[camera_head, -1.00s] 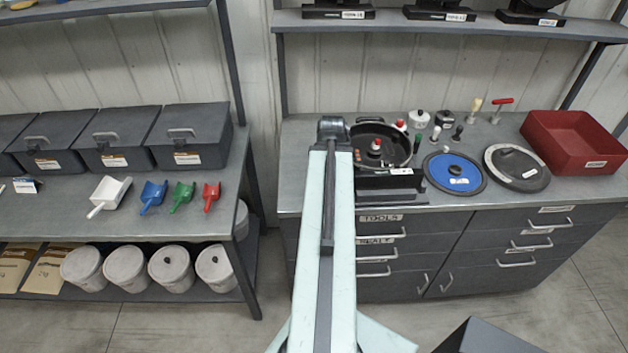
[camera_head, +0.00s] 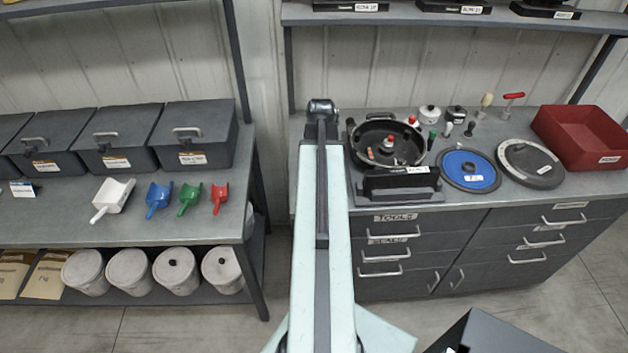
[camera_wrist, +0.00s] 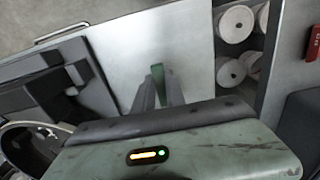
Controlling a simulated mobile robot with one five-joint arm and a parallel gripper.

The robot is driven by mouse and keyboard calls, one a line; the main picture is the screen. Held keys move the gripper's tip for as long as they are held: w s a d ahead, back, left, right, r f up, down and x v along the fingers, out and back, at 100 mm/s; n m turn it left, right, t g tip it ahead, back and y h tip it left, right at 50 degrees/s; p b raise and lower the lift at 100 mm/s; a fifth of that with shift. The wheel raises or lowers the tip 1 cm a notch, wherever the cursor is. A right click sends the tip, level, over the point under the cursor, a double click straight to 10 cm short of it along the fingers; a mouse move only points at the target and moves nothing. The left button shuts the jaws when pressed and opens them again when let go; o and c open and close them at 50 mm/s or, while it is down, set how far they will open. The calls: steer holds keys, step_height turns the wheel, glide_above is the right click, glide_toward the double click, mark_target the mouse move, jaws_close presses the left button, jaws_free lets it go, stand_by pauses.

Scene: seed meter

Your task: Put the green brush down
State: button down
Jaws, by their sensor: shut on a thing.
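The green brush (camera_wrist: 158,75) shows as a short green piece between the fingers of my gripper (camera_wrist: 158,92) in the wrist view. My gripper is shut on it, over a bare part of the grey right bench top (camera_wrist: 145,45). I cannot tell whether the brush touches the bench. Most of the brush is hidden by the fingers. In the head view, my arm hides the brush and fingers, near the left end of the right bench (camera_head: 470,205).
The black round seed meter housing (camera_head: 372,122) stands right of my arm, with a dark block-like holder (camera_head: 400,185) in front. Blue (camera_head: 468,168) and grey (camera_head: 530,162) discs and a red bin (camera_head: 585,135) lie farther right. The left bench (camera_head: 120,228) holds scoops, across a gap.

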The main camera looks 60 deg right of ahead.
step_height(320, 180, down, 4)
steer(key=b, duration=0.3)
steer(key=shift+r, duration=0.15)
steer(key=shift+w+a+r, duration=0.1)
steer(key=shift+w+r, duration=0.05)
steer(key=shift+r, duration=0.05)
steer(key=shift+f, duration=0.1)
steer(key=c, duration=1.8)
jaws_free()
steer(key=shift+f, duration=0.1)
steer(key=o, duration=0.4)
step_height(320, 180, up, 12)
steer(key=p, duration=1.2)
steer(key=shift+r+p, duration=0.25)
steer(key=shift+p, duration=0.05)
